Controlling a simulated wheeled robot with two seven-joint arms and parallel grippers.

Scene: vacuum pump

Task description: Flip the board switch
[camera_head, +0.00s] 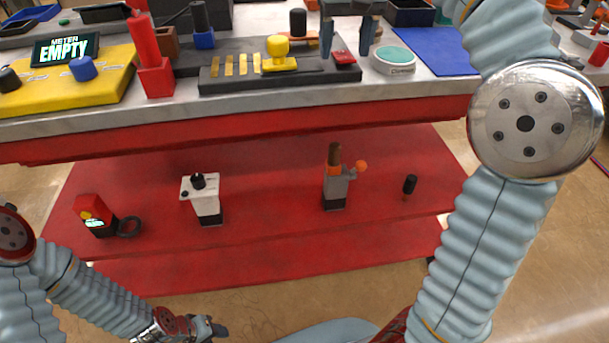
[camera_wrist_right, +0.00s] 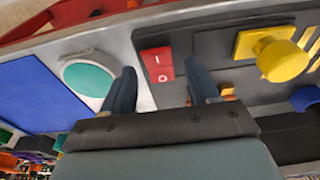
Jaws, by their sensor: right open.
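The red board switch (camera_head: 344,57) sits at the right end of the dark board (camera_head: 215,86) on the table. In the right wrist view the switch (camera_wrist_right: 157,63) is a red rocker with white marks. My right gripper (camera_head: 348,38) is open, its two dark fingers pointing down at the board around the switch. In the wrist view the fingertips lie on either side of the switch, with nothing between them in grip; contact cannot be told. My left gripper (camera_head: 207,328) is low at the bottom of the head view, away from the table top, its fingers too unclear to read.
A yellow knob (camera_head: 278,47) stands on the board left of the switch. A round teal-topped button (camera_head: 394,57) and a blue mat (camera_head: 437,62) lie to the right. A yellow meter box (camera_head: 110,86) and a red block (camera_head: 157,80) stand left. Tools rest on the red lower shelf (camera_head: 270,205).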

